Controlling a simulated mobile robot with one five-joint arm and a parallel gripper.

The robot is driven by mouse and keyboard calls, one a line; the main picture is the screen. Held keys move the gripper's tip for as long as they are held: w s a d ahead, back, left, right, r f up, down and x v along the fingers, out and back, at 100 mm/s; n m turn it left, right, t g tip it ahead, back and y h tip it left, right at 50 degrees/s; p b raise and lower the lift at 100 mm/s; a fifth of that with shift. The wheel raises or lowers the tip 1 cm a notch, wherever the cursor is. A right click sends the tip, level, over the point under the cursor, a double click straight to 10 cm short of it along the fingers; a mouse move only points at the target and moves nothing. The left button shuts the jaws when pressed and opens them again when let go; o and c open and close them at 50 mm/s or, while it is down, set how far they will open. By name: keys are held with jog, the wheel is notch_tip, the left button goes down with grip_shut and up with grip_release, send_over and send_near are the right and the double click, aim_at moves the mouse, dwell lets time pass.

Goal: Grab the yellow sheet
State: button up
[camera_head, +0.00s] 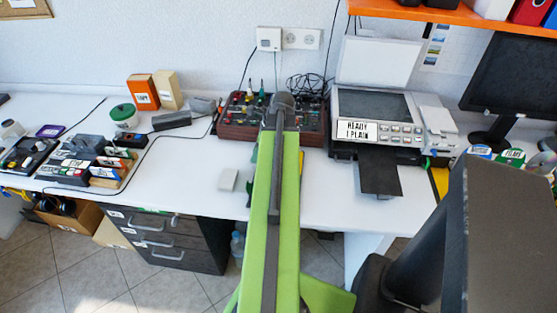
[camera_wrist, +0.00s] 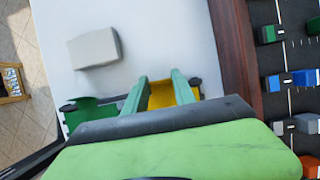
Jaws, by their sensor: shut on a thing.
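The yellow sheet (camera_wrist: 162,94) shows in the wrist view between the two teal fingers of my gripper (camera_wrist: 160,78). The fingers are shut on it, over the white desk beside the brown wooden edge of a panel. The gripper body hides the sheet's near part. In the head view my green arm reaches over the desk and hides most of the gripper. Only a thin yellow sliver (camera_head: 302,162) shows at the arm's right side.
The control panel (camera_head: 235,128) with knobs stands at the back of the desk. A small pale box (camera_head: 228,180) lies left of my arm. A printer (camera_head: 378,118) stands to the right, with a dark sheet on its front tray. Free desk lies left of the pale box.

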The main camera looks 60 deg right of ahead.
grip_shut()
notch_tip(320, 180, up, 5)
jog(key=p, duration=0.5)
jog(key=s+d+r+p, duration=0.4)
jog(key=s+r+p, duration=0.2)
jog(key=s, duration=0.5)
jog(key=shift+d, duration=0.2)
